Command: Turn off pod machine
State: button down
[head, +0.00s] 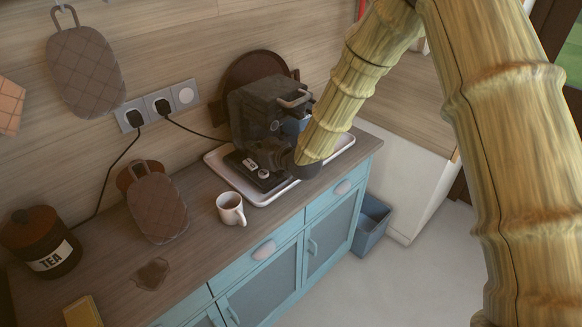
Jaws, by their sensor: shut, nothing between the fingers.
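The dark pod machine (262,98) stands on a white tray (222,171) on the counter, against the wall. It has a metal handle at its upper right and a round detail on its front. Small pale parts show low at its front. My arm comes down from the upper right. My dark gripper (264,153) is at the machine's lower front and looks shut and empty. It blends with the dark machine, so I cannot tell whether it touches it. My arm hides part of the machine's right side. The power switch cannot be made out.
A white mug (231,209) stands on the counter in front of the tray. A quilted mitt (157,208) and a tea jar (40,242) are to the left. Black cords run from the wall sockets (159,103).

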jog(key=shift+s+d+r+p, duration=0.1)
jog(key=shift+r+p, duration=0.2)
jog(key=shift+r, duration=0.65)
jog(key=s+d+r+b, duration=0.1)
jog(key=s+d+b, duration=0.4)
jog(key=s+d, duration=0.8)
jog(key=shift+s, duration=1.25)
jog(key=shift+a, duration=0.1)
jog(key=s+d+f+m+g+h, duration=0.2)
jog(key=s+f, duration=0.2)
jog(key=f, duration=0.5)
jog(key=s+d+f+m+g+h, duration=0.1)
jog(key=s+d+f, duration=0.25)
jog(key=f, duration=0.55)
jog(key=s+d+f+m+g+h, duration=0.1)
jog(key=s+f+m+g+h, duration=0.1)
jog(key=s+f, duration=0.45)
jog(key=s+d+f+m+g+h, duration=0.1)
jog(key=s+d+f+g+h, duration=0.1)
jog(key=s+f, duration=0.6)
jog(key=s+d+f+m+g+h, duration=0.2)
jog(key=s+d+f, duration=0.4)
jog(key=s, duration=0.8)
notch_tip(320, 180, down, 3)
jog(key=shift+r+g, duration=0.1)
jog(key=shift+g, duration=0.8)
